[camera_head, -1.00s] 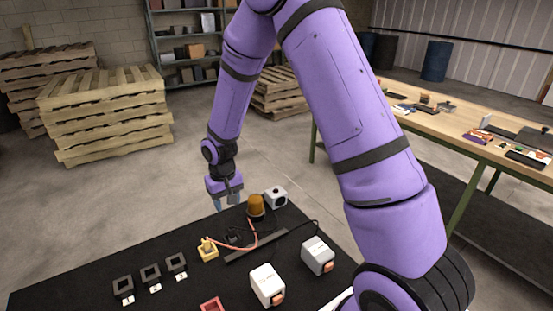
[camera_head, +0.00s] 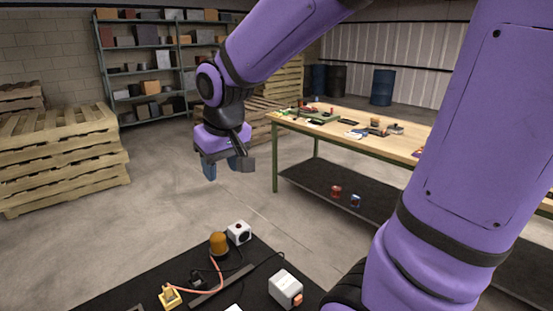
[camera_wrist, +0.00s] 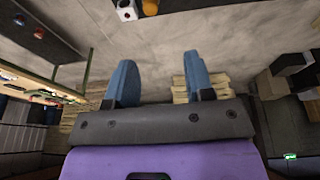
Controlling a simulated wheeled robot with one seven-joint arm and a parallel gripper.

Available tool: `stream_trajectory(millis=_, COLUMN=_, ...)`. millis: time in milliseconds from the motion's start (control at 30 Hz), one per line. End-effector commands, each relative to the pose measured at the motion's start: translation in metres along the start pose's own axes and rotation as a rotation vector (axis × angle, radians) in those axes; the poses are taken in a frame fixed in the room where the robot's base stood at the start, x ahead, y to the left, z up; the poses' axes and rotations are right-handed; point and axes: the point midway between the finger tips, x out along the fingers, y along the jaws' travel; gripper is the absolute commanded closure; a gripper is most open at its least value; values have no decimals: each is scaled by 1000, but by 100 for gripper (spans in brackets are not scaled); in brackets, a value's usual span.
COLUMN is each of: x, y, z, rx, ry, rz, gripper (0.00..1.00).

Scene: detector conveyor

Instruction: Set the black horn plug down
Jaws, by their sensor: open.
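My gripper (camera_head: 226,168) is open and empty, raised well above the floor beyond the far edge of the black table. In the wrist view its two blue fingers stand wide apart with nothing between them (camera_wrist: 158,72). The small black plug (camera_head: 197,281), which looks like the horn plug, lies on the black table top beside a dark strip, well apart from my gripper. A black cable runs near it. The white box with a dark round face (camera_head: 239,232) stands at the table's far corner; it also shows in the wrist view (camera_wrist: 126,12).
An amber beacon (camera_head: 218,243) stands beside the white box. A yellow plug (camera_head: 169,296) with an orange cable and another white box (camera_head: 285,288) are nearer. A wooden workbench (camera_head: 400,148) stands behind at right, pallets (camera_head: 65,150) at left. Open floor lies between.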

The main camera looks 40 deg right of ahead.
Motion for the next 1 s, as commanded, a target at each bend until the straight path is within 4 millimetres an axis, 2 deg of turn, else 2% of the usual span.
stream_trajectory(millis=33, x=-14, y=3, z=10, rx=2, ry=22, rz=-1, gripper=52)
stream_trajectory(millis=200, x=-50, y=10, z=46, rx=6, ry=74, rz=-11, gripper=52)
stream_trajectory(millis=400, x=-81, y=16, z=90, rx=7, ry=133, rz=-27, gripper=52)
stream_trajectory(millis=500, x=-89, y=18, z=106, rx=4, ry=155, rz=-35, gripper=52)
stream_trajectory(millis=700, x=-96, y=19, z=124, rx=2, ry=174, rz=-43, gripper=52)
stream_trajectory(millis=1000, x=-97, y=19, z=125, rx=2, ry=175, rz=-44, gripper=52)
